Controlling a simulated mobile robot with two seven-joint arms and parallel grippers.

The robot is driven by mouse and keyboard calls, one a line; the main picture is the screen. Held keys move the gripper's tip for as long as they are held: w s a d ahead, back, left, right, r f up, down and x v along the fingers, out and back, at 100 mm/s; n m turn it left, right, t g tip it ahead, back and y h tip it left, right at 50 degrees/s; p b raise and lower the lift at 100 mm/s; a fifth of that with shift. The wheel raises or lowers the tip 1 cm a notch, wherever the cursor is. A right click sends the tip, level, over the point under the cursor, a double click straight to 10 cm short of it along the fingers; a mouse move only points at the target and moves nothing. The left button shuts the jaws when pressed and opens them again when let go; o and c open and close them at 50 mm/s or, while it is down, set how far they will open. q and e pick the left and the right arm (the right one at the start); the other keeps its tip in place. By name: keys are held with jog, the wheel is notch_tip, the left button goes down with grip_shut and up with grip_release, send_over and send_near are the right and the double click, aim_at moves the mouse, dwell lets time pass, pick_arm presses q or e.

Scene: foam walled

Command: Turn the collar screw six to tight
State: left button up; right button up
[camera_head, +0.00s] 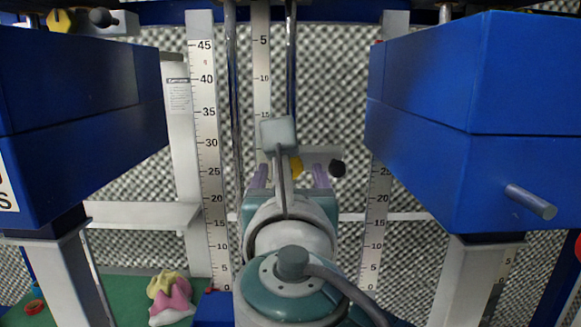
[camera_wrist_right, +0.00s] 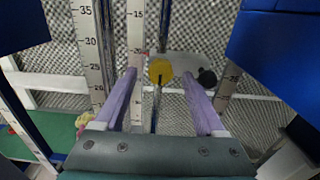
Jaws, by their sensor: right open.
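A yellow knob (camera_head: 297,167) and a black knob (camera_head: 337,168) sit on a pale grey bracket at the middle rail. No label tells which is collar screw six. My right gripper (camera_head: 290,175) is open, with its two purple fingers pointing at the bracket. In the right wrist view the yellow knob (camera_wrist_right: 160,71) appears between the fingertips, and the black knob (camera_wrist_right: 207,77) is just outside the right finger. I cannot tell whether the fingers touch the yellow knob. My wrist hides part of the bracket in the head view. My left gripper is not in view.
Large blue boxes stand at the left (camera_head: 80,120) and right (camera_head: 470,120); the right one has a metal peg (camera_head: 531,202). Upright rulers (camera_head: 208,150) and metal rods flank the bracket. Another yellow knob (camera_head: 60,20) is at top left. A pink and yellow object (camera_head: 171,298) lies on green surface.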

jog(key=shift+w, duration=0.5)
grip_shut()
dwell(0.3)
